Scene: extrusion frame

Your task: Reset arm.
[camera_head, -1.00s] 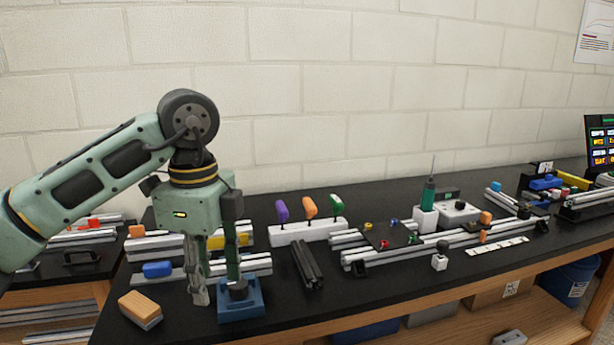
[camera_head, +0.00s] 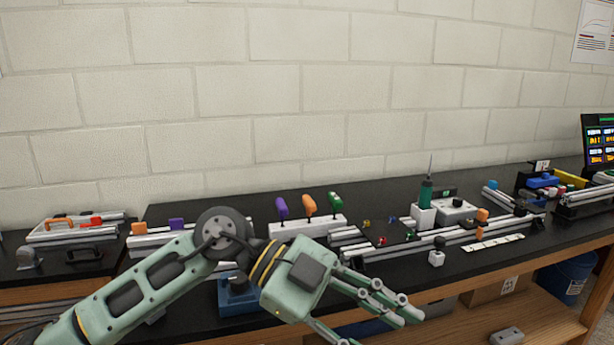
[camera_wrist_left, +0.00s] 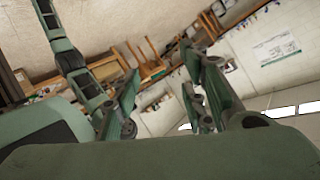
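My left gripper (camera_head: 380,328) is in front of the bench's front edge, low in the head view, pointing right and slightly down. Its fingers are spread apart with nothing between them. The left wrist view shows both fingers of the left gripper (camera_wrist_left: 160,72) apart, with the room behind them. The left arm (camera_head: 160,275) comes in from the lower left and hides part of the bench. My right gripper is not in view in the head camera. A green arm link (camera_wrist_left: 70,62) shows at the upper left of the wrist view.
The black bench (camera_head: 375,195) holds aluminium rails (camera_head: 470,237), a white rack with purple, orange and green handles (camera_head: 308,205), and a green screwdriver (camera_head: 426,190). A blue block (camera_head: 238,298) is partly hidden behind my arm. A wooden shelf (camera_head: 520,325) lies below.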

